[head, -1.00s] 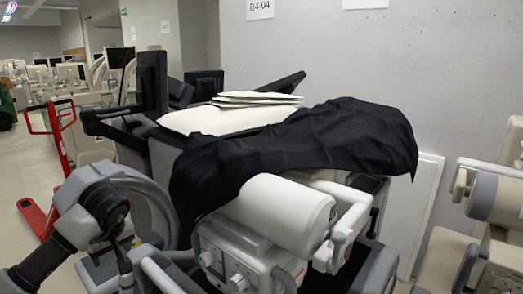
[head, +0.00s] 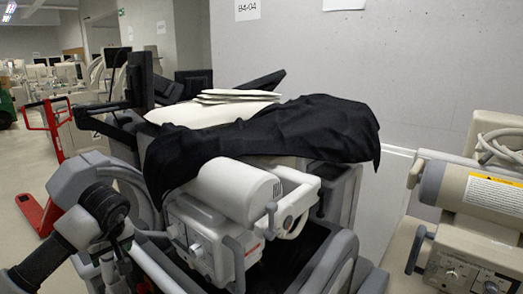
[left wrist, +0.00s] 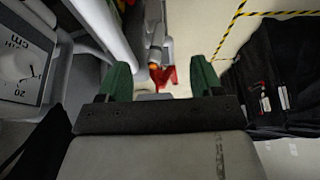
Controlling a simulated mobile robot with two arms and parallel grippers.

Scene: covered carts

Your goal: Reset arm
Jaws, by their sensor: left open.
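My left gripper (left wrist: 162,82) shows in the left wrist view. Its two green fingers are apart with nothing between them, and a floor area with a red object lies beyond. In the head view a grey and black arm with a dark round joint comes in at the lower left, in front of the covered cart; I cannot make out its fingertips there. My right gripper is in neither view.
A cart with a white cylinder (head: 238,190) stands ahead, partly under a black cloth (head: 270,137). Pale folders (head: 215,112) lie behind the cloth. Another beige machine (head: 485,195) stands at right. A red pallet jack (head: 42,212) is at left. Yellow-black floor tape (left wrist: 232,28) shows in the wrist view.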

